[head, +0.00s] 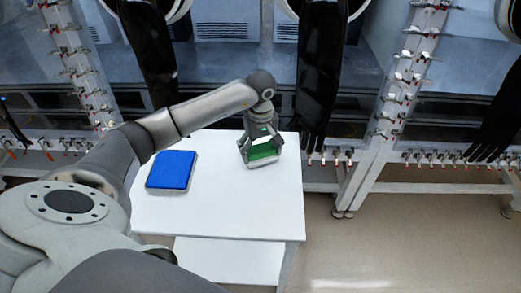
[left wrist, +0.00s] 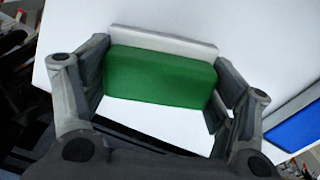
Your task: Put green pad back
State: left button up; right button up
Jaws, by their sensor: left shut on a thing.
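The green pad (head: 264,151) is a block with a white layer along one side, at the back right of the white table (head: 220,215). My left gripper (head: 261,155) points down and is shut on it. In the left wrist view the green pad (left wrist: 160,77) sits between the two fingers of my left gripper (left wrist: 165,92), one at each end. I cannot tell whether the pad touches the table top. My right gripper is not in view.
A blue pad (head: 172,169) lies on the left part of the table; its edge shows in the left wrist view (left wrist: 295,128). Black gloves (head: 318,75) hang from the glovebox behind the table. The table's front middle is clear.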

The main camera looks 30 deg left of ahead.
aim_at(261, 148)
pick_arm(q)
jog(key=shift+f, duration=0.75)
jog(key=o, duration=1.1)
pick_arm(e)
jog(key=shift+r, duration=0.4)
pick_arm(q)
jog(key=shift+r, duration=0.1)
notch_tip(261, 148, up, 11)
jog(key=b, duration=0.2)
jog(key=shift+w+b, duration=0.1)
jog(key=shift+b, duration=0.3)
jog(key=shift+r, duration=0.45)
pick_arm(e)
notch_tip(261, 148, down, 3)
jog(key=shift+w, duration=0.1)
